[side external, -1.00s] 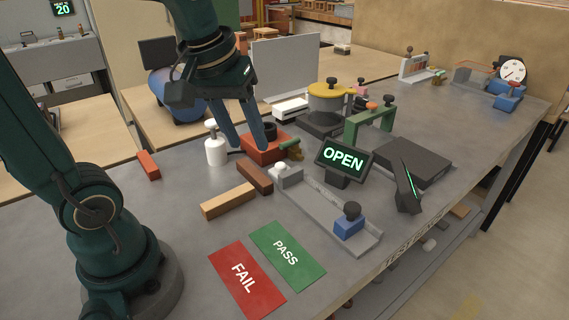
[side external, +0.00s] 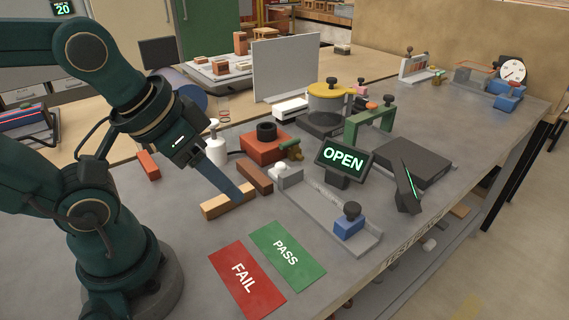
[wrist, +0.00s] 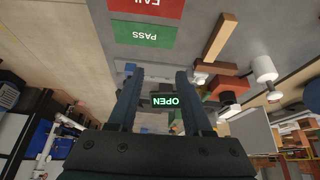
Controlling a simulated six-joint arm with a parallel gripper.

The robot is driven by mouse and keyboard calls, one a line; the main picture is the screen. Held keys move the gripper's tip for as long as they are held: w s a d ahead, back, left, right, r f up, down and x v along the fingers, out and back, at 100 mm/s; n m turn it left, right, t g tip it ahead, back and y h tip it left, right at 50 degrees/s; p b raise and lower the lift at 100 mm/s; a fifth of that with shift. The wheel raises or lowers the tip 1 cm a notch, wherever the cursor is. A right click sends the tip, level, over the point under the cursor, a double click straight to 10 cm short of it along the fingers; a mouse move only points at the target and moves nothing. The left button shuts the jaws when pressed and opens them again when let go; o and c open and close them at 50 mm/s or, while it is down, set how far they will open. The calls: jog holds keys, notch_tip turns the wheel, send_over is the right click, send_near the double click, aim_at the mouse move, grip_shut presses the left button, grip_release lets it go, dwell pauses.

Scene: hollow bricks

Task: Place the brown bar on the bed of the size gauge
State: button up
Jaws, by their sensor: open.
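The dark brown bar (side external: 255,177) lies flat on the grey bench, just left of the size gauge. A lighter tan bar (side external: 228,200) lies beside it; it also shows in the wrist view (wrist: 220,38). The size gauge has a long grey bed (side external: 318,205), a blue slider (side external: 349,226) at its near end and a white knob at its far end. The bed looks bare. My gripper (side external: 242,194) is tilted, its fingers overlapping the tan bar's right end in the side view. In the wrist view my gripper (wrist: 160,72) is open and empty.
A red block (side external: 265,151) with a black ring and a white bottle (side external: 215,150) stand behind the bars. The OPEN display (side external: 342,160) stands behind the gauge. Red FAIL (side external: 246,280) and green PASS (side external: 287,256) mats lie in front.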

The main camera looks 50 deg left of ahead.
jog(key=w+a+r+n, duration=0.2)
jog(key=w+r+n, duration=0.2)
jog(key=w+n, duration=0.25)
jog(key=n+g, duration=0.5)
jog(key=n, duration=0.5)
send_near(254, 171)
jog(key=shift+w+d+f+y, duration=0.15)
jog(key=shift+w+d+y, duration=0.15)
jog(key=shift+w+d, duration=0.6)
jog(key=shift+n+g, duration=0.3)
jog(key=shift+n, duration=0.25)
jog(key=f, duration=0.1)
jog(key=s+a+f, duration=0.1)
jog(key=f, duration=0.2)
jog(key=shift+s+a, duration=0.15)
jog(key=shift+a, duration=0.2)
jog(key=shift+a+f, duration=0.1)
jog(key=shift+f, duration=2.35)
